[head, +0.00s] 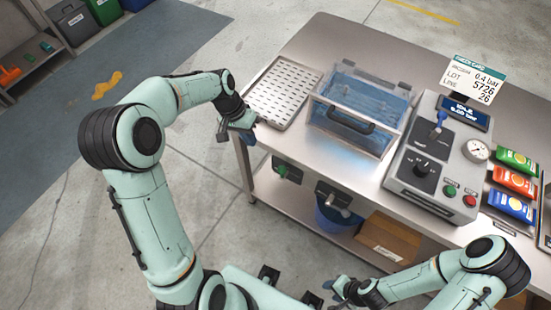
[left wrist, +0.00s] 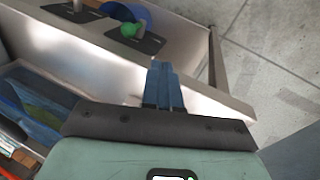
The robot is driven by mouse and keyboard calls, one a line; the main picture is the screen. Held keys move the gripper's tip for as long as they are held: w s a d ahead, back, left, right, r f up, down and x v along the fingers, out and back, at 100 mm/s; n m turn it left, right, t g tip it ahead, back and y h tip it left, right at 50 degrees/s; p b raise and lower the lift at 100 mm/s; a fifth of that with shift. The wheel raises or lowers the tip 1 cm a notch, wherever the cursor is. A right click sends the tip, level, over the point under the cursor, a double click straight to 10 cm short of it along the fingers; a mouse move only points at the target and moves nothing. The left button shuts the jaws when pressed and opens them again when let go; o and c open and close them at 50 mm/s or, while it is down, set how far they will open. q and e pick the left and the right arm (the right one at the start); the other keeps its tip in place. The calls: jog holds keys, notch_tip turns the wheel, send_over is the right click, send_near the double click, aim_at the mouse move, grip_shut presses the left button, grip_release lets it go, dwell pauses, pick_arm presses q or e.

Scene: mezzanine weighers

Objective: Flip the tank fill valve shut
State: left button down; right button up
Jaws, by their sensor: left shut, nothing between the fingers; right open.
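Two valve fittings on dark plates sit under the table's front edge: one with a green knob (head: 288,171) and one with a grey handle (head: 338,196). I cannot tell which is the tank fill valve. The green knob also shows in the left wrist view (left wrist: 129,30). The clear tank (head: 360,112) with blue water stands on the table above them. My left gripper (head: 250,136) is shut and empty by the table's left front corner, apart from both valves; its blue fingers show in the left wrist view (left wrist: 163,80). My right gripper (head: 338,292) is open and empty, low in front of the table.
A perforated tray (head: 283,94) lies left of the tank. A grey control box (head: 437,158) with a blue lever (head: 440,120), gauge and buttons stands to its right. A blue bucket (head: 333,220) and a cardboard box (head: 388,239) are on the lower shelf.

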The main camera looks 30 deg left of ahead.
aim_at(280, 168)
pick_arm(q)
jog(key=shift+f, duration=0.1)
jog(key=d+f, duration=0.7)
jog(key=f, duration=0.3)
jog(key=shift+w, duration=0.45)
pick_arm(e)
jog(key=shift+w+r, duration=0.2)
jog(key=shift+r, duration=0.05)
pick_arm(q)
jog(key=shift+s+d+y, duration=0.1)
jog(key=shift+d+y, duration=0.4)
jog(key=shift+y, duration=0.1)
pick_arm(e)
jog(key=shift+s+f, duration=0.15)
jog(key=shift+f, duration=0.05)
pick_arm(q)
jog(key=shift+d+r+y+b, duration=0.15)
jog(key=shift+d+y+b, duration=0.15)
jog(key=shift+d+y, duration=0.7)
jog(key=d+f+b, duration=0.2)
jog(key=d+b, duration=0.2)
jog(key=d, duration=0.3)
jog(key=shift+s+f, duration=0.15)
jog(key=shift+s, duration=0.2)
pick_arm(e)
jog(key=s+f, duration=0.3)
jog(key=f, duration=0.3)
jog(key=shift+s, duration=0.15)
